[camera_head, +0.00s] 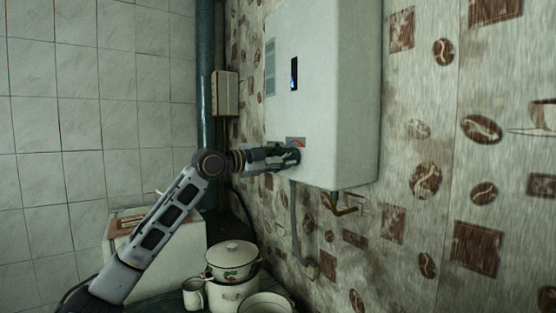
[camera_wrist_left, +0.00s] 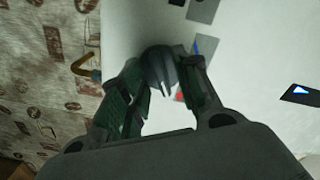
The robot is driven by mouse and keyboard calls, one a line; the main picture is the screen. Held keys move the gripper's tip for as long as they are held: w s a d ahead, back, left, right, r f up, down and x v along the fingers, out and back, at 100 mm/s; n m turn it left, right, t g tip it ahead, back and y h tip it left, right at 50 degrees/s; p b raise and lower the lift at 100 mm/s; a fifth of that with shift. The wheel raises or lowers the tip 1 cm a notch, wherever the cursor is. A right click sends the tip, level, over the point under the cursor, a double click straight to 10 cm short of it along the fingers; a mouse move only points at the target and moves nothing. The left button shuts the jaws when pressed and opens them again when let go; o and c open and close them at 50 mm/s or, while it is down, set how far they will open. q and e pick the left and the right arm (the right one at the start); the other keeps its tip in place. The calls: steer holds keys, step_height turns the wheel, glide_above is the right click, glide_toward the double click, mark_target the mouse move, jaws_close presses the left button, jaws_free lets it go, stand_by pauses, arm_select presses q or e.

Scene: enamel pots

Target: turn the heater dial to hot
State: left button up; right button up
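The white water heater (camera_head: 315,85) hangs on the wall. Its dark round dial (camera_wrist_left: 160,66) sits low on the front face, and a grey plate beside it has a red mark (camera_wrist_left: 180,96) and a blue mark (camera_wrist_left: 196,46). My left gripper (camera_head: 287,156) is at the dial; in the left wrist view its two fingers (camera_wrist_left: 160,72) lie on either side of the dial and appear to touch it. In the head view the gripper hides most of the dial, and a bit of red shows above it. Where the dial points is unclear. My right gripper is out of view.
A display (camera_head: 294,73) is higher on the heater. A lidded enamel pot (camera_head: 232,255) and a mug (camera_head: 194,293) stand lower down. A wall box (camera_head: 225,93) is left of the heater.

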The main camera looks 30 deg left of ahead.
arm_select(q)
steer(key=v, duration=1.2)
stand_by(1.3)
steer(key=shift+a+f, duration=0.1)
stand_by(0.3)
